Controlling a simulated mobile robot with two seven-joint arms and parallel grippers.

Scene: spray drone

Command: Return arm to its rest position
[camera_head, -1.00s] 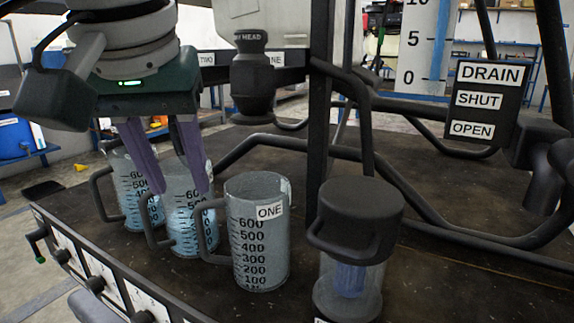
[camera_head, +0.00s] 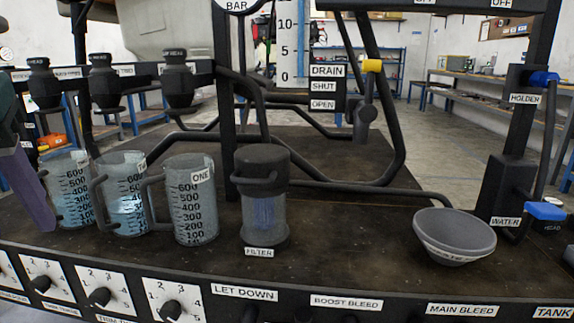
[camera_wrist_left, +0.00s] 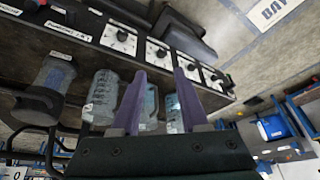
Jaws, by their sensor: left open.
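My left gripper (camera_wrist_left: 160,72) is open and empty, its two purple fingers apart in the left wrist view. In the head view only one purple finger (camera_head: 26,190) and a bit of the arm show at the left edge. This finger is beside the leftmost measuring jug (camera_head: 75,195); I cannot tell whether they touch. A middle jug (camera_head: 127,200) and a jug labelled ONE (camera_head: 195,222) stand upright to its right. The left two hold bluish liquid. My right gripper is not in view.
A filter (camera_head: 262,215) with a dark lid stands right of the jugs. Dark nozzle heads (camera_head: 178,82) hang above them. A grey bowl (camera_head: 455,235) sits at the right by the WATER post. Dark pipes cross the deck (camera_head: 340,235). Dials (camera_head: 170,303) line the front edge.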

